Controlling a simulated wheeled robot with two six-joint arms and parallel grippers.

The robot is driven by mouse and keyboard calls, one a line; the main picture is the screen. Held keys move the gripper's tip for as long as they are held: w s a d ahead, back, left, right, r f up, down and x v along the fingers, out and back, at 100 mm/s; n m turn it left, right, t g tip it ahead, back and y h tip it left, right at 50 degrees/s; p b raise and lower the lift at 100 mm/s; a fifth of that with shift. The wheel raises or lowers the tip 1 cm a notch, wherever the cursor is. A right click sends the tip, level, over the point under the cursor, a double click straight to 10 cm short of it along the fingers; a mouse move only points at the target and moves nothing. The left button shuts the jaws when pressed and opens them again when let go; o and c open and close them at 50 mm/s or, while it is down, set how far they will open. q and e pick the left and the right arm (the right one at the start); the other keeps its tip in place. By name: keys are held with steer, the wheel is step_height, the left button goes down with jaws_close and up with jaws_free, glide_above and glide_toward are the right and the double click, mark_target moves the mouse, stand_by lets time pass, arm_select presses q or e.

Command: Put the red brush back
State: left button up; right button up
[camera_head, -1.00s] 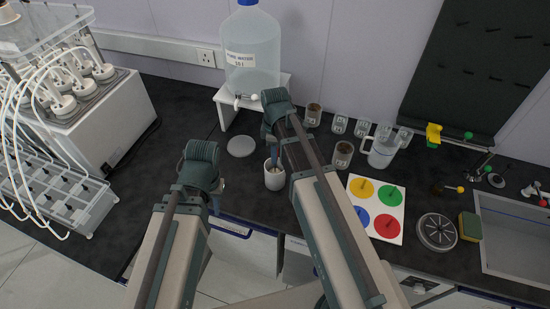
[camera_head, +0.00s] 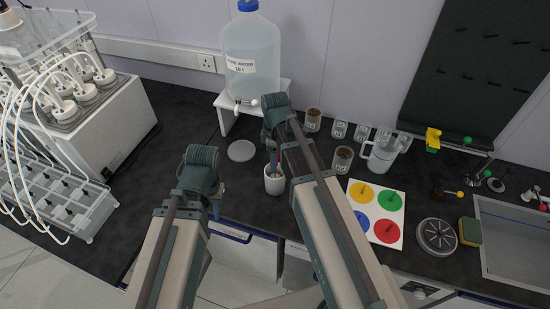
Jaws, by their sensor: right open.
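A white cup (camera_head: 274,184) stands on the dark bench with thin brush handles upright in it. A blue handle shows; I cannot clearly make out a red brush. My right gripper (camera_head: 272,144) is open just above the cup, largely hidden behind its own wrist, close to the handles. My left gripper (camera_head: 216,206) hangs low over the bench's front part, left of the cup. Its fingers are mostly hidden by its wrist. A white card (camera_head: 356,190) with yellow, green, blue and red discs, each with a dark peg, lies right of the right arm.
A large water bottle (camera_head: 251,55) stands on a white stand (camera_head: 226,118) behind. A round lid (camera_head: 241,151) lies left of the cup. Brown-filled jars (camera_head: 342,158), a clear jug (camera_head: 380,158), a sponge (camera_head: 470,231) and a sink (camera_head: 515,250) are to the right.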

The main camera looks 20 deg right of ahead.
step_height(320, 180, up, 12)
steer(key=p, duration=1.1)
steer(key=s+a+m+h, duration=0.1)
steer(key=s+a+m, duration=0.8)
steer(key=s, duration=0.5)
steer(key=shift+s+a, duration=0.2)
steer(key=shift+a, duration=0.5)
step_height(320, 180, down, 14)
steer(key=b, duration=1.3)
steer(key=shift+b, duration=0.3)
